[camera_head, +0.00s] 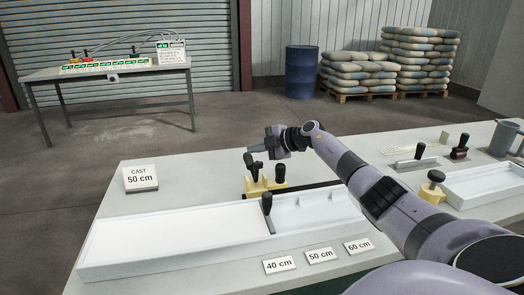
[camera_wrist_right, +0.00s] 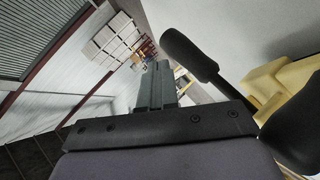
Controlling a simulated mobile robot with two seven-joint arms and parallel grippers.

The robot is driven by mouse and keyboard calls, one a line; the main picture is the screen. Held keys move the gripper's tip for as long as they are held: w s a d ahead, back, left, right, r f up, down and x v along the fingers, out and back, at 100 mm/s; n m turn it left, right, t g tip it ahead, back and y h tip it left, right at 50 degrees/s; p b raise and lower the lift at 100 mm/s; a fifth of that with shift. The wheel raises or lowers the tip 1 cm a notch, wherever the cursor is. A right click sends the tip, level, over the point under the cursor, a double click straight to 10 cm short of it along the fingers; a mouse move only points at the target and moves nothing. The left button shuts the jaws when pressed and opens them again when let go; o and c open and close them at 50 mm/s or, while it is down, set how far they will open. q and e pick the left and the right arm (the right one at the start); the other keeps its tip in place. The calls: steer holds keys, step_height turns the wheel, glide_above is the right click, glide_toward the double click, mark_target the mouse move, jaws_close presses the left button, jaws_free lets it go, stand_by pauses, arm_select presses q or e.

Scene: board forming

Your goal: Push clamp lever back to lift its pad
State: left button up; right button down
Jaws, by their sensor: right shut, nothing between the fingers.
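The toggle clamp has a yellow body (camera_head: 264,187) and stands at the back edge of the long white mould (camera_head: 150,240). Its black-gripped lever (camera_head: 249,161) stands upright, leaning slightly left, and a black knob (camera_head: 280,173) stands to its right. My right gripper (camera_head: 256,148) is shut and empty, just above and behind the lever top. In the right wrist view the shut fingers (camera_wrist_right: 157,86) point away, with the lever grip (camera_wrist_right: 188,52) close on their right. Contact between them is not clear. The clamp's yellow body (camera_wrist_right: 282,84) is at the right edge. The pad is not clearly visible. My left gripper is not in view.
A divider with a black handle (camera_head: 267,204) stands across the mould. A second yellow clamp (camera_head: 432,193) and a white tray (camera_head: 487,187) are at right.

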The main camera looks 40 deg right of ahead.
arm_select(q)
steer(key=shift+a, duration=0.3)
arm_select(e)
steer(key=shift+w+f+g, duration=0.1)
steer(key=shift+f+g, duration=0.05)
steer(key=shift+g, duration=0.15)
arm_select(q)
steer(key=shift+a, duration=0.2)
arm_select(e)
steer(key=shift+f+m, duration=0.1)
steer(key=shift+m, duration=0.2)
arm_select(q)
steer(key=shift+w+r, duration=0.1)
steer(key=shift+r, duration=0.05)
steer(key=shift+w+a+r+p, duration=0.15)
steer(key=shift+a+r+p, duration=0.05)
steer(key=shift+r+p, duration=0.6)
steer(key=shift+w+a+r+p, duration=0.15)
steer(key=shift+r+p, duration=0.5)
steer(key=shift+p, duration=0.15)
arm_select(e)
steer(key=s+d+r, duration=0.4)
steer(key=d+r, duration=0.2)
steer(key=r, duration=0.5)
steer(key=shift+s+a, duration=0.1)
